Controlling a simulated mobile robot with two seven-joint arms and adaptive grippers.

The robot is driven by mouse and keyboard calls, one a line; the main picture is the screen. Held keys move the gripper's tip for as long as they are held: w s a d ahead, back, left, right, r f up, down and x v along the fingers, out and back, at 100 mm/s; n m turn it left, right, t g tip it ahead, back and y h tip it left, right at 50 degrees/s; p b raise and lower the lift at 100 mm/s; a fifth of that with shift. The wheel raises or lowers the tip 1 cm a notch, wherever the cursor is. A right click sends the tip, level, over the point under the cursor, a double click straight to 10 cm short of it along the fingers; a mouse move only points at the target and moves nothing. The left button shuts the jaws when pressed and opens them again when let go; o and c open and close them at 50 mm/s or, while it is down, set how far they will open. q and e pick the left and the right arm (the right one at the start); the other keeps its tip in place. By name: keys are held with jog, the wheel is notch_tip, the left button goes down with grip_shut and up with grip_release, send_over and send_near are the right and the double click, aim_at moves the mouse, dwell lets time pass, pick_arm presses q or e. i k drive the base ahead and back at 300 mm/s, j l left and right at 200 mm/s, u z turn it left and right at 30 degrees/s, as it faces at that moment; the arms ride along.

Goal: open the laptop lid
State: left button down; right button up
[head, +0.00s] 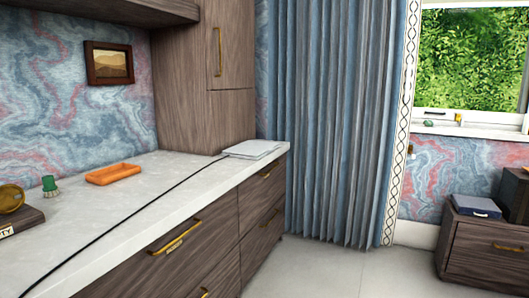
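A flat, light grey closed slab that looks like the laptop (252,149) lies at the far right end of the white countertop, near the corner by the curtain. Its lid appears shut. It is small in the head view, so its hinge side cannot be told. Neither of my grippers is in view.
The white countertop (150,205) tops a wooden drawer unit with brass handles. A black cable (125,218) runs along it towards the slab. An orange tray (113,174) and a green object (50,185) stand left. Grey floor (330,272) is clear in front.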

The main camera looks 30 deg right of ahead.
aim_at(250, 147)
jog(key=i+l+z, duration=0.3)
jog(key=i+l, duration=0.5)
jog(key=i+l+z, duration=0.45)
jog(key=i+l, duration=0.35)
jog(key=l, duration=0.15)
